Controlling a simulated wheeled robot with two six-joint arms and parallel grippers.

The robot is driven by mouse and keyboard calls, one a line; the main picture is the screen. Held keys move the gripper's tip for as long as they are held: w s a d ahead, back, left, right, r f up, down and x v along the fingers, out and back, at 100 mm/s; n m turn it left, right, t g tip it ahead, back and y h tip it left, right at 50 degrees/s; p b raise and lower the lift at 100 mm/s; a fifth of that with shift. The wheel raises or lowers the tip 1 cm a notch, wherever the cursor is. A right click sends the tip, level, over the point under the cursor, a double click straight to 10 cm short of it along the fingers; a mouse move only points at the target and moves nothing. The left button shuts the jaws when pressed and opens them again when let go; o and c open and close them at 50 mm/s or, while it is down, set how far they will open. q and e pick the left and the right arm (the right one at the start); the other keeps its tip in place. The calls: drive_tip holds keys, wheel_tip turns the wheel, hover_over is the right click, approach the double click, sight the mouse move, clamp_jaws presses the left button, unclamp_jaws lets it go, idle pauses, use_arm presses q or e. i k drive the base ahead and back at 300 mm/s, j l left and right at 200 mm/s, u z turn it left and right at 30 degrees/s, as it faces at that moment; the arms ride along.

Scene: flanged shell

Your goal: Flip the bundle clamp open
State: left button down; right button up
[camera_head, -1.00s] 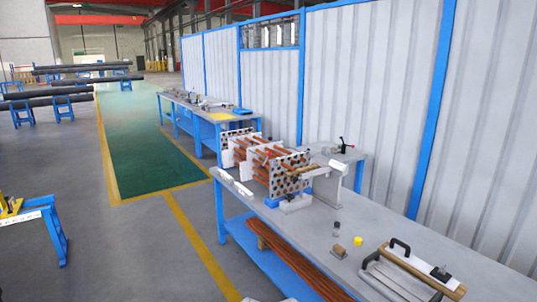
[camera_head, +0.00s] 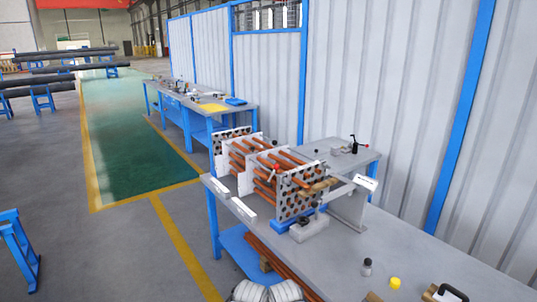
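The tube bundle (camera_head: 262,172), copper-coloured rods through pale perforated plates, stands on the near workbench (camera_head: 330,245). A black-handled clamp-like device (camera_head: 354,145) stands on the bench behind the bundle. I cannot tell for certain which part is the bundle clamp or whether it is shut.
A dark-capped bottle (camera_head: 367,267), a yellow cap (camera_head: 395,283) and a black handle (camera_head: 450,292) are on the bench at lower right. Another blue-legged bench (camera_head: 205,125) stands farther back. The corrugated wall (camera_head: 390,90) is behind. Grey floor (camera_head: 125,250) is open at left.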

sight(276, 167)
drive_tip(key=i+j, duration=0.15)
drive_tip(key=i, duration=0.35)
drive_tip(key=i+j, duration=0.2)
drive_tip(key=i, duration=0.3)
drive_tip(key=i+j, duration=0.15)
drive_tip(key=i, duration=0.4)
drive_tip(key=i+j, duration=0.2)
drive_tip(key=i, duration=0.3)
drive_tip(key=l+z, duration=0.05)
